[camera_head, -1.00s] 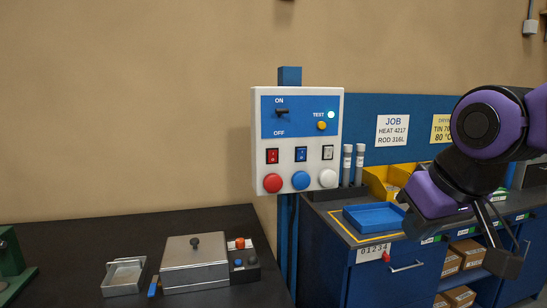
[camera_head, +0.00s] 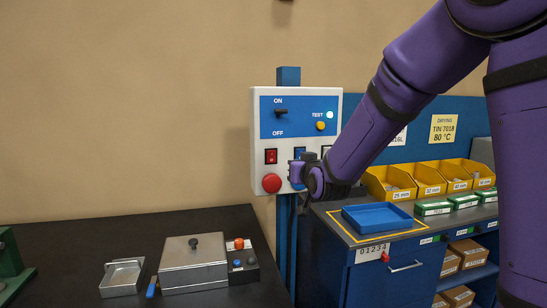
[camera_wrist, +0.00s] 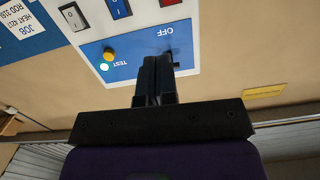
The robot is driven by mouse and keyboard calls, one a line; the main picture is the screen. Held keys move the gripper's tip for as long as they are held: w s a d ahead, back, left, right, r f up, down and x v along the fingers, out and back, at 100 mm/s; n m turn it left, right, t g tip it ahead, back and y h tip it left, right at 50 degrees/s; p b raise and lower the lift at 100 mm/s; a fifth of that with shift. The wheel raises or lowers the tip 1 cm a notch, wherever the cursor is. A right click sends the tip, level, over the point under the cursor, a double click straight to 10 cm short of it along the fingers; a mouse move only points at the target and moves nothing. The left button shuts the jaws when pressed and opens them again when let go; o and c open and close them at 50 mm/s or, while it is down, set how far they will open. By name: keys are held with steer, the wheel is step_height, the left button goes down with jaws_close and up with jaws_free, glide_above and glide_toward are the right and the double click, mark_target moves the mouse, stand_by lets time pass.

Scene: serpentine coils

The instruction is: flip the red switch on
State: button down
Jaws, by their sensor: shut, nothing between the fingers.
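In the wrist view, which shows the panel upside down, the red switch (camera_wrist: 170,3) is cut off by the top edge. My gripper (camera_wrist: 158,60) is shut and empty, its fingers pointing at the panel near the OFF label. In the head view my gripper (camera_head: 297,172) is right of and slightly below the red switch; the fingertips are hidden. Contact cannot be told.
A black ON/OFF lever (camera_head: 281,112) and a yellow TEST knob (camera_head: 320,126) sit above the switches. The blue switch (camera_wrist: 119,8) is beside the red one. A metal box (camera_head: 194,265) stands on the dark table below; a blue tray (camera_head: 377,218) is at right.

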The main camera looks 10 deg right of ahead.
steer(key=w+a+f+t, duration=0.2)
steer(key=w+f+t, duration=0.2)
steer(key=w+f, duration=0.1)
steer(key=shift+a, duration=0.2)
steer(key=shift+w+r, duration=0.1)
